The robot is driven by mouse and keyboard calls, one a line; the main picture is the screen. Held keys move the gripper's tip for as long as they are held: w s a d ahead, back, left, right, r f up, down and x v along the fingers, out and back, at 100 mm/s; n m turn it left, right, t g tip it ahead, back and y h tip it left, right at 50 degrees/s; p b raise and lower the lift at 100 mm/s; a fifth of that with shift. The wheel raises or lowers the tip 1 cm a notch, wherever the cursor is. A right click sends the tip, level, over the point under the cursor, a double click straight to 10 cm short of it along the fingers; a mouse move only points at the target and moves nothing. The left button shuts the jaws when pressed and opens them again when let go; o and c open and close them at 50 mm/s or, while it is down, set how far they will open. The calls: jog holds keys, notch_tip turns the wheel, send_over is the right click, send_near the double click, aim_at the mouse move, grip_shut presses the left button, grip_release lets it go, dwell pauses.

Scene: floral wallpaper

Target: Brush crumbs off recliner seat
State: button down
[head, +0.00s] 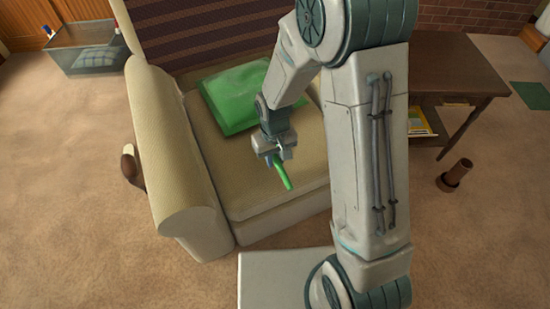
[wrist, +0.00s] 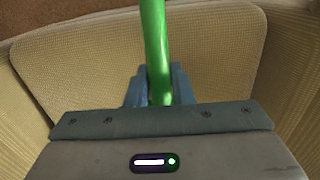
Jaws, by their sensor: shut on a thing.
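The beige recliner's seat (head: 250,195) is in the middle of the head view, and its woven fabric also shows in the wrist view (wrist: 85,65). My gripper (head: 279,158) is over the seat, shut on a slim green handle (head: 283,176). In the head view the handle slants down to the right below the jaws. In the wrist view the green handle (wrist: 154,40) runs up from between the fingers (wrist: 152,88). No bristles can be made out. A green cushion (head: 232,98) lies at the back of the seat. I cannot make out crumbs. My arm hides the recliner's right side.
The recliner's left armrest (head: 170,150) rises beside the seat. A dark wooden table (head: 455,68) stands right. A brown cylinder (head: 458,172) is on the carpet near it. A clear bin (head: 88,50) is at the back left. Carpet at front left is clear.

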jog(key=shift+r+p, duration=1.15)
jog(key=shift+r, duration=0.35)
